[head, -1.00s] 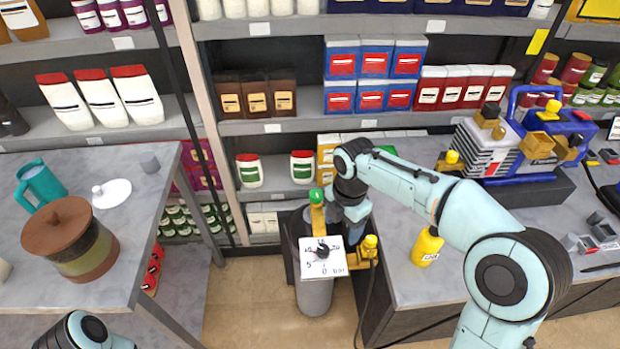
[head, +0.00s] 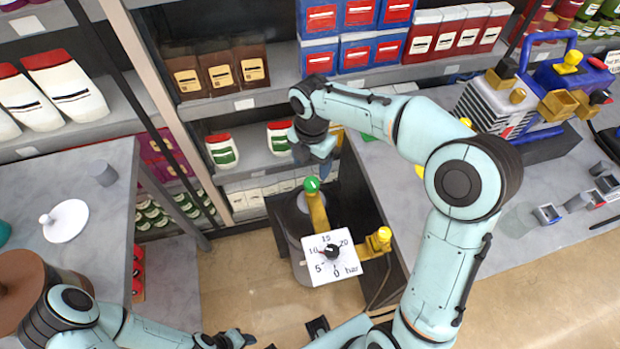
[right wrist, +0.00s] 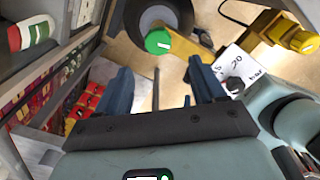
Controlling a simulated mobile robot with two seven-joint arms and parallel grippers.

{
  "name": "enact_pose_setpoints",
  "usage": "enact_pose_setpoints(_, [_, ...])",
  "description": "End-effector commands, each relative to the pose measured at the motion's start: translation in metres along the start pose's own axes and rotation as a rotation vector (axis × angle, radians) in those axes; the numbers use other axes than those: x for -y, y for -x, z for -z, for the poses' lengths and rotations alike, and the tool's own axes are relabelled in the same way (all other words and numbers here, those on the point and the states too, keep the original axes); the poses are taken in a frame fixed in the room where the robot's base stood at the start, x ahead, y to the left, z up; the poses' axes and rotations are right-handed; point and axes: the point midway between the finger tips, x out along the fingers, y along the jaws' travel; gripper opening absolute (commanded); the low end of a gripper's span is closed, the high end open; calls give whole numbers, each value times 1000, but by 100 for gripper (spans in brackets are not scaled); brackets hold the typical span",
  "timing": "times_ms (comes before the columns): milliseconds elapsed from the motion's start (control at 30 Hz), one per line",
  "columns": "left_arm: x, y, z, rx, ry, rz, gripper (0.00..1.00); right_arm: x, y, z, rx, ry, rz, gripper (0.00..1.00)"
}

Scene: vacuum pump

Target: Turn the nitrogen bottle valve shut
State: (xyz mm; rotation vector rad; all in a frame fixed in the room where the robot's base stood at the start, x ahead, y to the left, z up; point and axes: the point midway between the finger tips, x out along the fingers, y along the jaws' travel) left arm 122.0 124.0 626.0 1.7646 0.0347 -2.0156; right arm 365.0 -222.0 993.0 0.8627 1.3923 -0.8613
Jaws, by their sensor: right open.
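The nitrogen bottle (head: 299,272) is a grey cylinder standing on the floor between the two tables. Its round green valve knob (head: 312,184) is on top, with a white mark; it also shows in the right wrist view (right wrist: 158,41). A yellow fitting leads from it to a white square gauge (head: 331,257) and a yellow knob (head: 380,237). My right gripper (head: 320,172) is open and empty, just behind the green knob in the head view. In the right wrist view the knob lies beyond and between the fingers (right wrist: 160,85), apart from them. My left gripper (head: 238,339) is low at the bottom edge, its fingers unclear.
A grey table (head: 95,172) stands left, with a white lid (head: 66,221) and a brown-lidded pot (head: 22,285). A bench (head: 410,212) with a blue-handled machine (head: 575,75) stands right. Stocked shelves (head: 250,100) close off the back. Bare floor lies before the bottle.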

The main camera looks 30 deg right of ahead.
Motion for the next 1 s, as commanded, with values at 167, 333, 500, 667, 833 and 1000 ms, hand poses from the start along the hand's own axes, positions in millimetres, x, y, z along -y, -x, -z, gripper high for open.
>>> enact_pose_setpoints(167, [4, -8, -3, 4, 2, 2, 43, 1, -42, 0, -3, 0, 5, 69])
enact_pose_setpoints(333, [5, -11, -4, 6, 2, 2, 43, 0, -68, 0, -1, 0, 3, 69])
enact_pose_setpoints(500, [6, -12, -4, 7, 2, 2, 43, 0, -81, 0, 0, -1, 0, 69])
enact_pose_setpoints(667, [6, -12, -4, 7, 2, 2, 43, 0, -84, 0, 1, -1, 0, 69])
enact_pose_setpoints(833, [6, -12, -4, 7, 2, 2, 43, 0, -83, 0, 1, -1, 0, 69])
enact_pose_setpoints(1000, [6, -12, -4, 7, 2, 2, 43, 0, -83, 0, 1, -1, 0, 14])
